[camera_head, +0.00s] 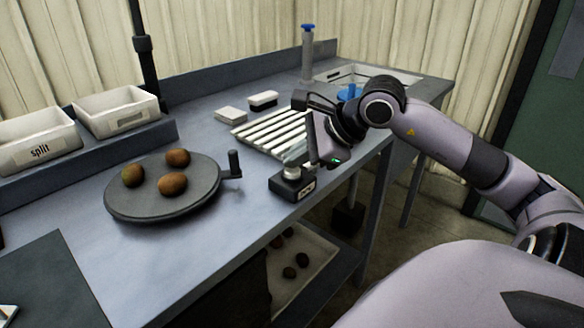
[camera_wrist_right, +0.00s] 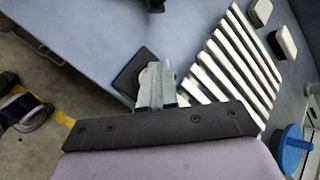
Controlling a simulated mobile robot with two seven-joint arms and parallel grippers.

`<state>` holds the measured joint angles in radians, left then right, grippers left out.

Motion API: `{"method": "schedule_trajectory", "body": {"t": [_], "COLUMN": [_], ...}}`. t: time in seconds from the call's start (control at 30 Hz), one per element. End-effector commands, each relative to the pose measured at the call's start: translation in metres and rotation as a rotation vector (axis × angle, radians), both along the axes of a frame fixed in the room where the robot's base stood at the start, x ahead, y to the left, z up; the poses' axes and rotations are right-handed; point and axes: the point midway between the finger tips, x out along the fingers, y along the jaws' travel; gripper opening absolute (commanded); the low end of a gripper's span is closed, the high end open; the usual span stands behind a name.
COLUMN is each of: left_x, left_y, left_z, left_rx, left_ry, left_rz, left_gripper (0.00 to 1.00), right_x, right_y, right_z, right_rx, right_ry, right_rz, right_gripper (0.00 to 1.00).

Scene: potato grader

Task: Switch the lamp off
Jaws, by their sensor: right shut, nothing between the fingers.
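A small black box (camera_head: 291,185) with a pale label on its front and a light round part on top stands near the front edge of the bench. I cannot tell for sure that it is the lamp's switch. My right gripper (camera_head: 294,158) is shut and empty, its fingertips pointing down just over the box's top. In the right wrist view the shut fingers (camera_wrist_right: 157,85) partly cover the box (camera_wrist_right: 130,72); whether they touch it is unclear. A dark upright post (camera_head: 144,45) rises at the back; no lamp head shows. My left gripper is not in view.
A slatted white rack (camera_head: 270,133) lies behind the box. A round dark turntable (camera_head: 200,198) with a crank knob and three potatoes stands left. Two white bins (camera_head: 118,110) sit on the back ledge. A blue-topped post (camera_head: 307,50) stands farther back.

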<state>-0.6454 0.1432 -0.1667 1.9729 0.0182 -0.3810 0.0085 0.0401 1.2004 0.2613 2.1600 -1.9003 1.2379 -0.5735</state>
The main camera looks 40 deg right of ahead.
Motion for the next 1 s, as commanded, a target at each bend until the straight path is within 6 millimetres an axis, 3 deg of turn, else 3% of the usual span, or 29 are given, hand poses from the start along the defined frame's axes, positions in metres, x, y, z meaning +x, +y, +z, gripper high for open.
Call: {"method": "schedule_trajectory", "body": {"t": [0.27,0.8,1.0], "left_x": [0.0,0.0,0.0], "left_y": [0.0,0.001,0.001], "left_z": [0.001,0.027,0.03], "left_rx": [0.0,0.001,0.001], "left_ry": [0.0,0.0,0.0], "left_rz": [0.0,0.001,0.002], "left_gripper": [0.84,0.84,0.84], "right_x": [0.0,0.0,0.0], "right_y": [0.0,0.0,0.0], "right_z": [0.002,0.054,0.062], "right_rx": [0.0,-0.002,-0.001], "right_ry": [0.001,-0.003,-0.002], "right_rz": [-0.001,-0.001,-0.001], "right_gripper": [0.0,0.0,0.0]}}
